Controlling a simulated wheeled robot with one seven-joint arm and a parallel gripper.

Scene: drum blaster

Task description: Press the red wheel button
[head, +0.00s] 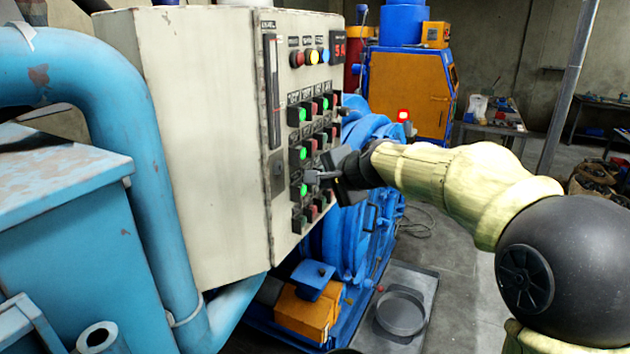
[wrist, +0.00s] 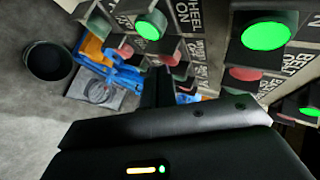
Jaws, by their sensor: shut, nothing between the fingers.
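The control panel (head: 282,205) is a cream cabinet with rows of green and red push buttons. My gripper (head: 312,177) is shut and empty, its tip in front of the lower button rows; I cannot tell whether it touches. It hides part of one row. In the wrist view, my gripper (wrist: 158,88) points toward the panel. A lit green button (wrist: 149,26) is there, beside a label reading "WHEEL". Red buttons (wrist: 168,51) and (wrist: 246,74) sit near the fingers. I cannot tell for sure which red button belongs to the wheel label.
A large light-blue pipe (head: 130,120) and housing stand at the left. Blue machinery (head: 345,235) is behind the panel. A metal tray with a round pan (head: 400,312) lies on the floor. Open floor (head: 465,300) is at the right.

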